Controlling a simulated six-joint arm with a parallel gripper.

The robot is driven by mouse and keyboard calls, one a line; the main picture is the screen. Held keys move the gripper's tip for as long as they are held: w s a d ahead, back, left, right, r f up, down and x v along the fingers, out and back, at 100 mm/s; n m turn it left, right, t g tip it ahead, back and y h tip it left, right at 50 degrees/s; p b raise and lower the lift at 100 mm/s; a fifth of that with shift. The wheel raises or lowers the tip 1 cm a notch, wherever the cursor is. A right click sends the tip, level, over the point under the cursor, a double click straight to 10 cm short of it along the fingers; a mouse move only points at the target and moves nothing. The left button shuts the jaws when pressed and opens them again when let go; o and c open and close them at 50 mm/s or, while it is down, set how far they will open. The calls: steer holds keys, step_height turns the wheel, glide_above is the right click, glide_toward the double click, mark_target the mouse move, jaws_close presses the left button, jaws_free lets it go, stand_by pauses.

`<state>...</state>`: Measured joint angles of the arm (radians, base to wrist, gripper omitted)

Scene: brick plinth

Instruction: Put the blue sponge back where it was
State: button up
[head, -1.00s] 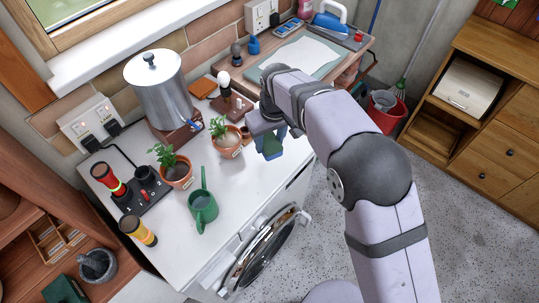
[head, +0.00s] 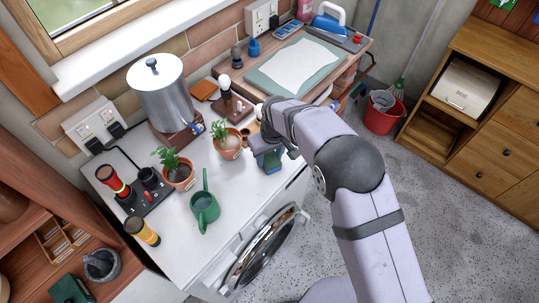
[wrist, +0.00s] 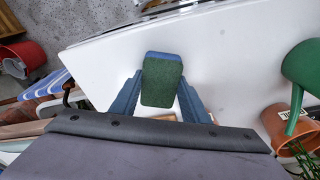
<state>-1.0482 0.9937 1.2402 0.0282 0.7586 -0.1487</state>
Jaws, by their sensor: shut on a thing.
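The blue sponge (head: 272,161) has a dark green scouring face. My gripper (head: 266,155) is shut on it near the right edge of the white worktop (head: 235,185). In the wrist view the sponge (wrist: 162,82) stands out between the two blue fingers (wrist: 160,98), green face towards the camera and a blue strip at its far end. White worktop shows around it there. I cannot tell whether the sponge touches the worktop. My wrist hides part of the surface behind it.
Two potted plants (head: 180,175) (head: 228,149) and a green watering can (head: 204,209) stand left of the gripper. A steel urn (head: 163,95) and a wooden block with a white bulb (head: 226,92) stand behind. The worktop in front of the sponge is clear.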

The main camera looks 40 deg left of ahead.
mark_target(272, 163)
steer(key=shift+f, duration=0.2)
steer(key=o, duration=0.9)
steer(key=shift+r, duration=0.1)
steer(key=r+b, duration=0.1)
steer(key=r, duration=0.3)
steer(key=d+r+b, duration=0.1)
steer(key=r, duration=0.3)
steer(key=r+b, duration=0.1)
steer(key=r, duration=0.3)
steer(key=shift+s+d+r, duration=0.1)
steer(key=shift+s+d, duration=0.25)
